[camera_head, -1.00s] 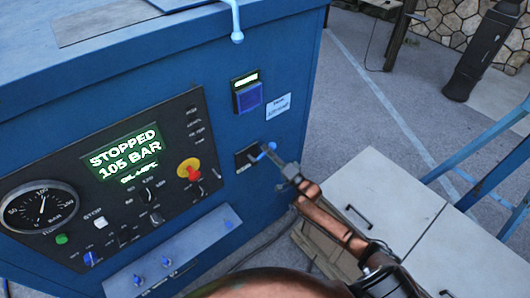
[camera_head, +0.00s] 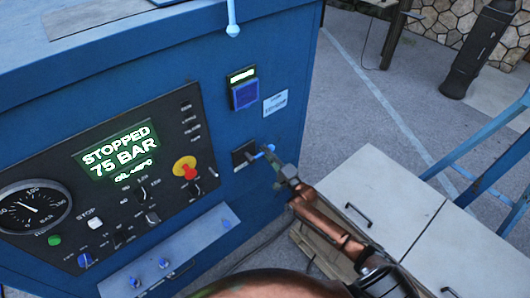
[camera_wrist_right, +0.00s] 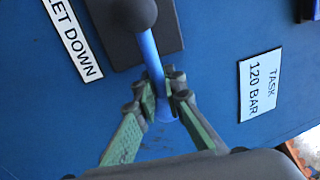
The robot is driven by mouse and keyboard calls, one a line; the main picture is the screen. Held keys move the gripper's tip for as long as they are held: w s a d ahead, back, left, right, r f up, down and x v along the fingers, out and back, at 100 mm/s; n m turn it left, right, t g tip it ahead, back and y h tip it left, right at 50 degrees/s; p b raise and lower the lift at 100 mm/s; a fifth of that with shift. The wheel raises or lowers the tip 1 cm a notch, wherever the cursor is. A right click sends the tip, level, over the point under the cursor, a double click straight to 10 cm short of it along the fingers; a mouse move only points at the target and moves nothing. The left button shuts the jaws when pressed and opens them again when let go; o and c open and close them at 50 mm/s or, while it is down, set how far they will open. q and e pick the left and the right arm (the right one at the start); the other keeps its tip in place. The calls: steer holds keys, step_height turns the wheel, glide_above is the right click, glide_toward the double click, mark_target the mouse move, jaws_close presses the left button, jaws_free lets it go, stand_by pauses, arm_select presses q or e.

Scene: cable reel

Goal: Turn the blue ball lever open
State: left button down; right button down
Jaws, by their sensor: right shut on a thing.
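The blue lever (camera_head: 263,152) sticks out from a dark plate (camera_head: 243,155) on the right part of the blue machine's front. My right gripper (camera_head: 277,167) is at the lever and shut on it. In the right wrist view the right gripper (camera_wrist_right: 166,90) has one finger on each side of the blue lever (camera_wrist_right: 150,58), near its outer end. The lever runs from a dark round hub (camera_wrist_right: 134,12). A label (camera_wrist_right: 72,38) beside it reads "LET DOWN". My left gripper is not in view.
The display (camera_head: 118,152) reads "STOPPED 75 BAR", above a round gauge (camera_head: 30,210). A yellow-red knob (camera_head: 187,168) sits left of the lever. A card (camera_wrist_right: 259,82) reads "TASK 120 BAR". White cabinets (camera_head: 375,185) and a blue ladder-like frame (camera_head: 490,170) stand right.

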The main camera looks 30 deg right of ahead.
steer(key=shift+d, duration=0.1)
steer(key=c, duration=2)
jaws_free()
steer(key=v, duration=1.2)
steer(key=shift+f, duration=0.15)
